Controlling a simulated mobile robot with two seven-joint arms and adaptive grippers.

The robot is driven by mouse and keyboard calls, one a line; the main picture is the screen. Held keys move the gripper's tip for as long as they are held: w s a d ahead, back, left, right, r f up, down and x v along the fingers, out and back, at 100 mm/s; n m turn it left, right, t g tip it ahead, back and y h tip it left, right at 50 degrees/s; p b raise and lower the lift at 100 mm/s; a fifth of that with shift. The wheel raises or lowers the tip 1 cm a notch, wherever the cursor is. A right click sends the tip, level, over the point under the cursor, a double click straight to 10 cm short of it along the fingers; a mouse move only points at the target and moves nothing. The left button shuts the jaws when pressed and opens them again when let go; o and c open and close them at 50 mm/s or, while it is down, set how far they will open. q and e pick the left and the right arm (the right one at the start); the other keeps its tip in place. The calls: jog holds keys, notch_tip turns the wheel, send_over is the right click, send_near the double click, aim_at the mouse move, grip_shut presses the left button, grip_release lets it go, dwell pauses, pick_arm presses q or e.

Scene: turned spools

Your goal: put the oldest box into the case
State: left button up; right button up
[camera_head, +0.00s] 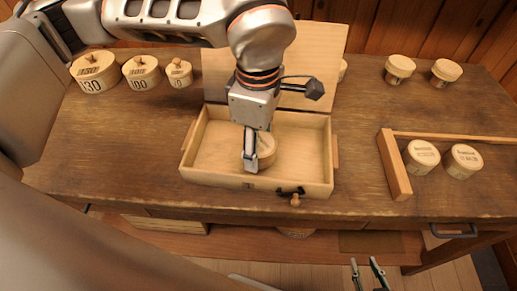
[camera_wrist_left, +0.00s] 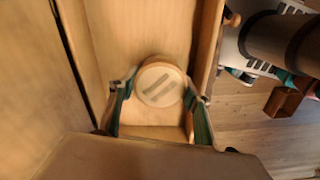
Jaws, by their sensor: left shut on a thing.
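The wooden case (camera_head: 206,172) stands open in the middle of the bench, with its lid (camera_head: 222,75) raised at the back. My left gripper (camera_head: 252,160) reaches down inside the case and is shut on a round wooden box (camera_head: 267,147). In the left wrist view the box (camera_wrist_left: 160,82) sits between the two fingers (camera_wrist_left: 160,110), its top facing the camera, within the case walls. I cannot tell whether it touches the case floor, and its label is not readable. My right gripper (camera_head: 368,273) is at the bottom edge, its fingers apart and empty.
Two labelled round boxes (camera_head: 421,156) (camera_head: 463,160) stand by a wooden rail (camera_head: 395,165) at the right. Two more (camera_head: 399,68) (camera_head: 446,71) stand behind, another partly behind the lid. Three knobbed lidded tubs (camera_head: 95,71) (camera_head: 141,72) (camera_head: 179,72) stand back left. The bench's left front is clear.

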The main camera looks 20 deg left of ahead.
pick_arm(q)
jog(key=shift+f, duration=0.95)
jog(key=shift+f, duration=0.2)
jog(key=o, duration=0.7)
jog(key=shift+r, duration=0.1)
notch_tip(320, 180, up, 12)
jog(key=shift+r+p, duration=0.1)
jog(key=shift+p, duration=0.5)
